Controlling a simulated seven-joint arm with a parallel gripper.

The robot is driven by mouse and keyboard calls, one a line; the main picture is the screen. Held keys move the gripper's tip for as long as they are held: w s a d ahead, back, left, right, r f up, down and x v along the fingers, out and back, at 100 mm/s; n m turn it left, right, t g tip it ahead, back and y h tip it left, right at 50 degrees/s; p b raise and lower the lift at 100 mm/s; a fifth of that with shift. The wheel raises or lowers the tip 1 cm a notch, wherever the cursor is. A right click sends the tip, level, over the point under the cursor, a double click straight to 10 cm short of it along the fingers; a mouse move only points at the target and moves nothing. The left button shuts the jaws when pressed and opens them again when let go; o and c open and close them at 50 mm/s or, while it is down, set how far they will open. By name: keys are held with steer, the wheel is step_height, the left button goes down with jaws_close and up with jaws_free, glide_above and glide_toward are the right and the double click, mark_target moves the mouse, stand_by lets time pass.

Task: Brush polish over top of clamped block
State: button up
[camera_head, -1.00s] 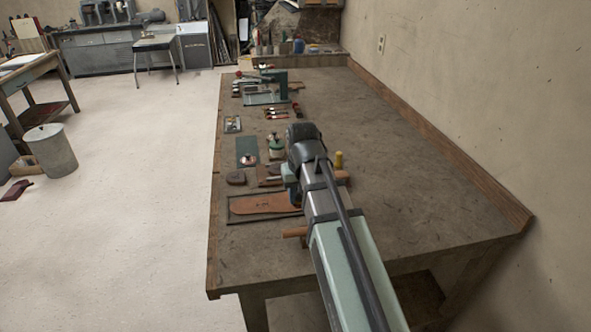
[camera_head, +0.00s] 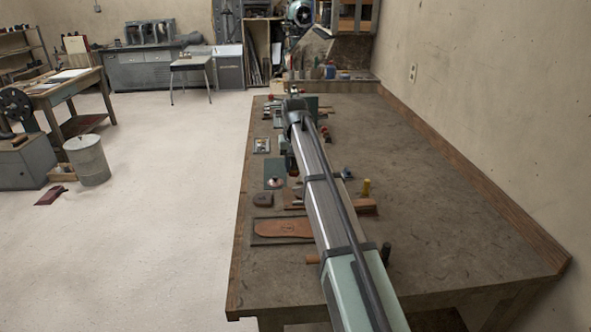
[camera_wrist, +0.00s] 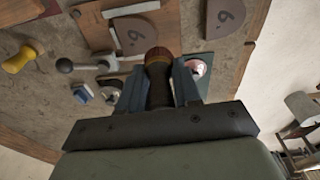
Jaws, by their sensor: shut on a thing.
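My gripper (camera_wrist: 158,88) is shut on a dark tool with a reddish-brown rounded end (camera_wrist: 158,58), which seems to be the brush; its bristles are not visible. In the head view my gripper (camera_head: 293,105) is above the far left part of the bench, and the held tool cannot be made out. A brown block marked 6 (camera_wrist: 135,35) lies on a wooden board (camera_wrist: 165,18) beside metal clamp parts and a lever with a grey ball (camera_wrist: 64,65). Gripper and tool are above the bench, apart from this block. A round red-and-white tin (camera_wrist: 198,68), perhaps the polish, is partly hidden by the right finger.
Another brown piece marked 6 (camera_wrist: 224,17) lies near the bench edge. A yellow-handled tool (camera_wrist: 17,62) and a small blue thing (camera_wrist: 80,95) lie at left. A brown sole (camera_head: 285,228) lies on a dark mat. The bench's right side (camera_head: 430,200) is clear.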

mark_target(298, 190)
steer(key=shift+f, duration=3.8)
steer(key=shift+s+d+f, duration=0.1)
steer(key=shift+d, duration=1.6)
steer(key=shift+s+d, duration=0.1)
steer(key=shift+d, duration=1.6)
steer(key=shift+w+a, duration=0.15)
steer(key=shift+a, duration=1.6)
steer(key=shift+w+a, duration=0.1)
steer(key=shift+a, duration=1.65)
steer(key=shift+w+d, duration=0.1)
steer(key=shift+w, duration=0.45)
steer(key=shift+s+d, duration=0.15)
steer(key=shift+d, duration=0.6)
steer(key=shift+s+d, duration=0.1)
steer(key=shift+d, duration=2.5)
steer(key=shift+a, duration=3.45)
steer(key=shift+d+r, duration=0.15)
steer(key=shift+r, duration=3.9)
